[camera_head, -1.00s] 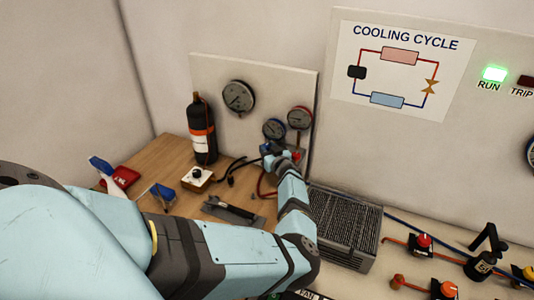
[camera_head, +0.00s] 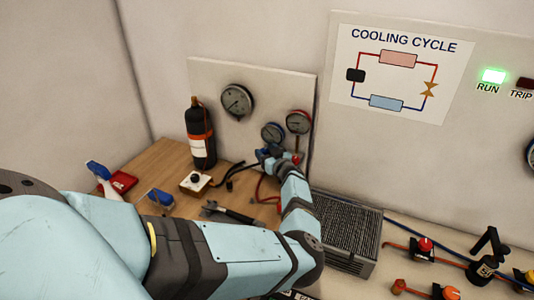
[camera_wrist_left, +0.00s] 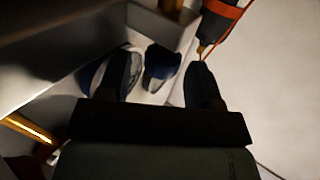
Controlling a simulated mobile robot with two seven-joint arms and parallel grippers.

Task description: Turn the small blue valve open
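The small blue valve is mostly hidden behind my left gripper in the head view, below the blue-rimmed gauge (camera_head: 272,132). In the left wrist view a dark blue knob (camera_wrist_left: 162,62), which looks like this valve, sits between the two fingers. My left gripper (camera_head: 265,154) is at the manifold under the two small gauges. In the left wrist view its fingers (camera_wrist_left: 161,80) stand apart on either side of the knob, with narrow gaps visible. The view is dark, and I cannot tell whether either finger touches the knob. My right gripper is not in view.
A red knob (camera_head: 296,159) and a red-rimmed gauge (camera_head: 298,122) are close to the right of the gripper. A black bottle (camera_head: 201,140) stands left. A finned grey unit (camera_head: 346,225) stands beside my forearm. Hoses and a dark tool (camera_head: 232,213) lie on the wooden bench.

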